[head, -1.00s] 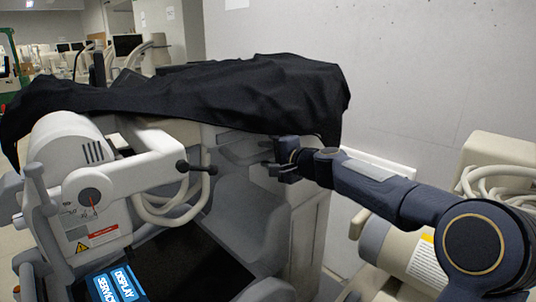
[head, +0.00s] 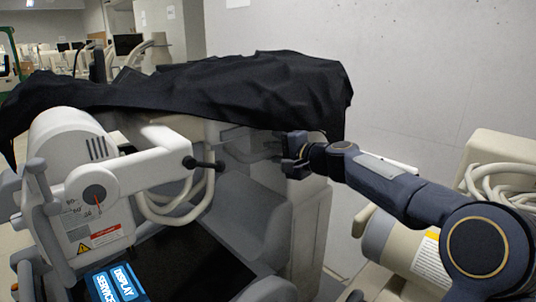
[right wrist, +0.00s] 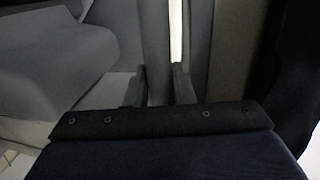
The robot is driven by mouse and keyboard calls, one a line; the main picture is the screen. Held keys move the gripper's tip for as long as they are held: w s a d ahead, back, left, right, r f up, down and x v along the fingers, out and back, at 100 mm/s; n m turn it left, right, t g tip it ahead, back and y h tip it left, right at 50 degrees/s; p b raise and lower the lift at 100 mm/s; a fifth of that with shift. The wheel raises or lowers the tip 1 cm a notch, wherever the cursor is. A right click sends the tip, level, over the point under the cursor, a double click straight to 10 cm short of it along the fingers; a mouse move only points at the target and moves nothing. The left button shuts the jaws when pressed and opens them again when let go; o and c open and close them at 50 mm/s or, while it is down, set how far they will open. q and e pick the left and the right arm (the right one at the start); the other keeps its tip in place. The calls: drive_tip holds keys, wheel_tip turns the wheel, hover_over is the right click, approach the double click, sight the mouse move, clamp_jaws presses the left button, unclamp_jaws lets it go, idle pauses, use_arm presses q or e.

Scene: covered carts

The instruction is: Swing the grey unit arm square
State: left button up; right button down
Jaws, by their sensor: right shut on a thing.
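The grey unit (head: 262,205) stands in the middle, with pale side panels and a black cloth over its top. Its white arm (head: 150,168) runs from a dial (head: 94,193) with a red needle to a dark knobbed bar (head: 205,164). My right gripper (head: 291,160) is at the unit's upper right side, just below the cloth's hem. It is shut on a thin upright part of the unit. In the right wrist view that part (right wrist: 158,50) runs between the two fingers (right wrist: 163,84); its full shape is hidden. My left gripper is not in view.
The black cloth (head: 200,90) drapes close above my right gripper. A grey wall (head: 420,70) stands behind. A beige machine with coiled hoses (head: 490,185) is at the right, beside my right arm.

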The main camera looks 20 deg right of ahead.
drive_tip(key=shift+s+d+f, duration=0.15)
drive_tip(key=shift+d+f, duration=0.05)
drive_tip(key=shift+d, duration=0.35)
drive_tip(key=c, duration=1.6)
unclamp_jaws()
drive_tip(key=shift+s+h, duration=0.1)
drive_tip(key=shift+h, duration=0.2)
drive_tip(key=o, duration=0.3)
drive_tip(key=shift+s+d+r, duration=0.1)
drive_tip(key=shift+s+d, duration=0.1)
drive_tip(key=shift+w+a, duration=0.1)
drive_tip(key=shift+a, duration=0.1)
drive_tip(key=b+v, duration=0.2)
drive_tip(key=v, duration=0.5)
drive_tip(key=shift+s, duration=0.35)
